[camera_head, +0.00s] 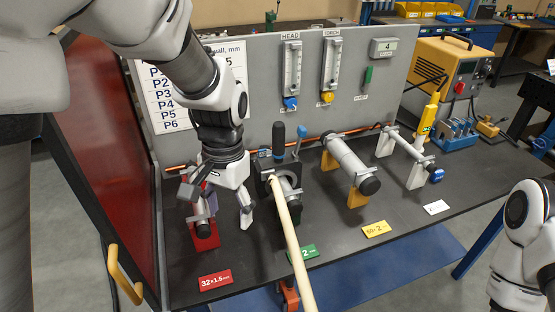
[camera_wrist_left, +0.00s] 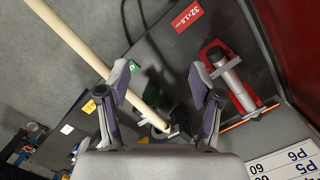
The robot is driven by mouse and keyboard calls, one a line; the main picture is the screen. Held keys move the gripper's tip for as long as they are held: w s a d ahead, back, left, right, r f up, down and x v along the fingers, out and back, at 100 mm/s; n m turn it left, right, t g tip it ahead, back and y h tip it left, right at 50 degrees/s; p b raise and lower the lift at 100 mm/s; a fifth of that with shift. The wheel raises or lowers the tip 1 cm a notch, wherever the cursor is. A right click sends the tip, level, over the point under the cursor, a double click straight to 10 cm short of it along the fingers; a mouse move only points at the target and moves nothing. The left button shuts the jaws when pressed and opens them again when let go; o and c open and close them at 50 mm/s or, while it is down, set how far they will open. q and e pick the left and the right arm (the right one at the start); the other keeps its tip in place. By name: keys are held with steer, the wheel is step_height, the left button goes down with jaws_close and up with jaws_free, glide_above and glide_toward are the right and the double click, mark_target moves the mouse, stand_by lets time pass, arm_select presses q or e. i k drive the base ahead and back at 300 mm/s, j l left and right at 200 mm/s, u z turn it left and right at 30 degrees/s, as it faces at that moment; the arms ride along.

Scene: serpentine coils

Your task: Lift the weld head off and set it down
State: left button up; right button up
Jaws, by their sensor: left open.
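The weld head (camera_head: 267,176), a dark block with an upright black handle (camera_head: 279,139) and a round grey clamp, sits at the green-tagged place on the bench. A long cream rod (camera_head: 291,240) extends from it toward the front; the rod also shows in the left wrist view (camera_wrist_left: 95,62). My left gripper (camera_head: 219,205) is open and empty, left of the weld head and near the red stand (camera_head: 200,233). In the left wrist view its fingers (camera_wrist_left: 157,82) are spread, and my palm hides part of the area behind the rod's end. My right gripper is out of view.
A grey tube on a yellow stand (camera_head: 357,195) and a thinner tube on grey stands (camera_head: 409,147) stand to the right. A grey panel (camera_head: 240,75) rises behind, and a red wall (camera_head: 112,150) stands left. The dark bench top has free room at front right.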

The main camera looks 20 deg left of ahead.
mark_target(281, 162)
steer(key=i, duration=0.9)
